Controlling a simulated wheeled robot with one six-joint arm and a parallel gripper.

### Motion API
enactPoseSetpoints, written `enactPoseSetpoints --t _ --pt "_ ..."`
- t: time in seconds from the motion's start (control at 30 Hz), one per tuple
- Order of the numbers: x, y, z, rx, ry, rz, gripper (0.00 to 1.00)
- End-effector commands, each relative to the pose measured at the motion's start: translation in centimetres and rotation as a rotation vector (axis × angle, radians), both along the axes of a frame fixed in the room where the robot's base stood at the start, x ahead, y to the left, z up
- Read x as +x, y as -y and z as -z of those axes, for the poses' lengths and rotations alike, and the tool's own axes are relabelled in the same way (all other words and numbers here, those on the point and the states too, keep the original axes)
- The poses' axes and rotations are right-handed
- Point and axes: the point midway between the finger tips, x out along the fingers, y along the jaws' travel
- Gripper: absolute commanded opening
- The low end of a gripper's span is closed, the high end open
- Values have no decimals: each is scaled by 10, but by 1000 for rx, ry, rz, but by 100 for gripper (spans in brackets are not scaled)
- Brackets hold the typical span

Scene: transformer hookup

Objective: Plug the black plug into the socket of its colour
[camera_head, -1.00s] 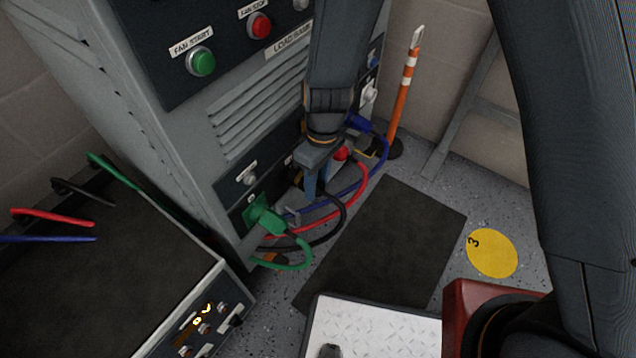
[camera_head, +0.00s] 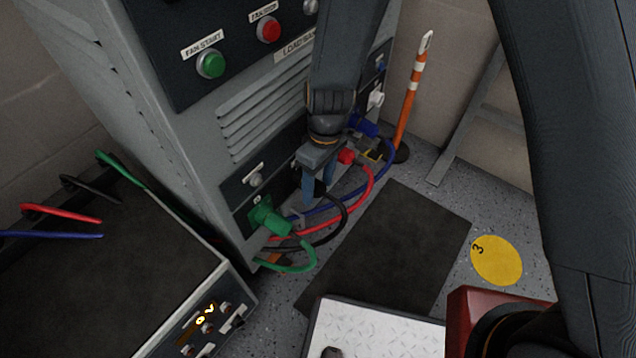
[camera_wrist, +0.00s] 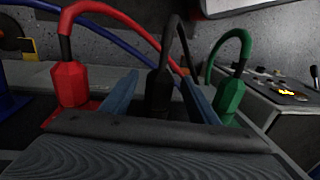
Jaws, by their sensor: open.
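The black plug (camera_wrist: 160,92) stands between the two fingers of my gripper (camera_wrist: 158,95) in the wrist view, with its black cable rising from it. My gripper (camera_head: 318,185) is open around the plug at the lower panel of the grey load bank cabinet. In the head view the fingers and arm hide most of the plug and the socket behind it, so I cannot tell how deep it sits. The green plug (camera_head: 268,220) is in its socket on the left. The red plug (camera_head: 347,157) and blue plug (camera_head: 364,127) are at the panel on the right.
Red, blue, black and green cables loop in front of the panel, close to my gripper. A box with a lit display (camera_head: 203,318) stands at the lower left. A dark mat (camera_head: 400,240) lies on the floor. An orange-and-white post (camera_head: 412,95) stands at the back right.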

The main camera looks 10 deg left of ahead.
Motion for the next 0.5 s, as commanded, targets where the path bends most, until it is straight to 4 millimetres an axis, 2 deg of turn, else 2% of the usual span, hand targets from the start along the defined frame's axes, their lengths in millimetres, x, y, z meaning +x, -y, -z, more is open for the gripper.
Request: enactPoseSetpoints --t 0.07,0.5 --pt "0 0 0 0 0 0 64" --pt "0 0 -5 0 0 1 64"
